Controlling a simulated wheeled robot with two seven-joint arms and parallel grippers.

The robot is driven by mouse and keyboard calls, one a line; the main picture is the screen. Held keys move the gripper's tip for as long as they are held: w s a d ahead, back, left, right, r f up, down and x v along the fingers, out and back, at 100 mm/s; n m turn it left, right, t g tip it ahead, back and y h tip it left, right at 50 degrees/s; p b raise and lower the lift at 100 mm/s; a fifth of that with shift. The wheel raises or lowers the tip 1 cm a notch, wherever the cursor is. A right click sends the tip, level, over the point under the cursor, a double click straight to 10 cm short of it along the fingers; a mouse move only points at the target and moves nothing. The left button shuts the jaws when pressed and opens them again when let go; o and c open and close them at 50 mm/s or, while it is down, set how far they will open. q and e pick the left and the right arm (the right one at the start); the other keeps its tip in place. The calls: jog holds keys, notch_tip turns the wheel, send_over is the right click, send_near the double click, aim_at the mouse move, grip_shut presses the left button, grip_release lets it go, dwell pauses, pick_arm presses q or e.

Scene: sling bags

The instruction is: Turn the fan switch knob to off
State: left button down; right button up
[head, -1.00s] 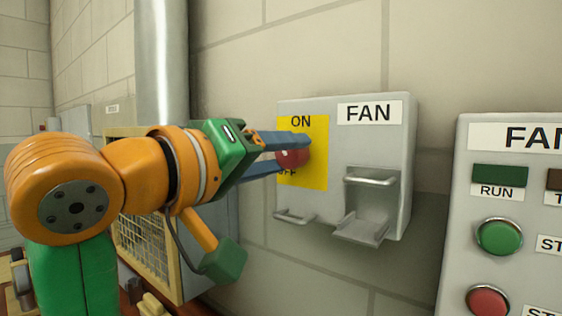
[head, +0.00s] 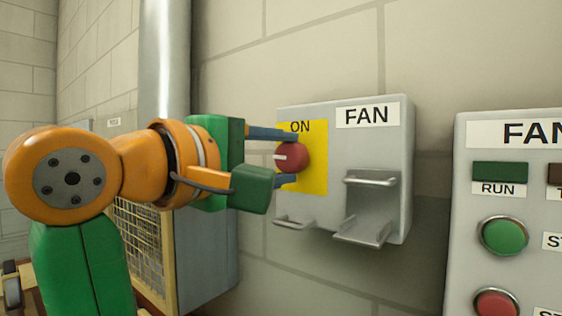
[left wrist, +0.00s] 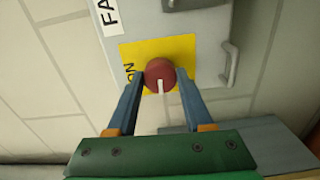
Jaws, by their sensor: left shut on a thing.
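The fan switch knob (head: 291,157) is round and red, with a white mark on its face pointing left in the head view. It sits on a yellow plate (head: 319,172) on the grey fan box (head: 375,150). "ON" shows above the knob; the "OFF" lettering is hidden. My left gripper (head: 289,160) is shut on the knob, one blue finger above it and one below. In the left wrist view the knob (left wrist: 159,72) sits between both fingertips, its white mark pointing toward my gripper's palm. My right gripper is out of view.
Right of the plate, the fan box has a metal handle (head: 371,179) and a bracket (head: 364,232), with a small handle (head: 294,222) lower left. Another panel (head: 462,235) with green and red buttons stands at right. A metal cabinet with mesh (head: 142,238) is behind my arm.

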pick_arm(q)
jog(key=shift+n, duration=0.4)
jog(key=shift+c, duration=1.5)
grip_release()
jog(key=shift+s+a+f+b, duration=0.1)
jog(key=shift+s+a+b, duration=0.1)
jog(key=shift+b, duration=0.1)
jog(key=b+v, duration=0.2)
jog(key=v, duration=0.4)
jog(key=shift+s+a, duration=0.2)
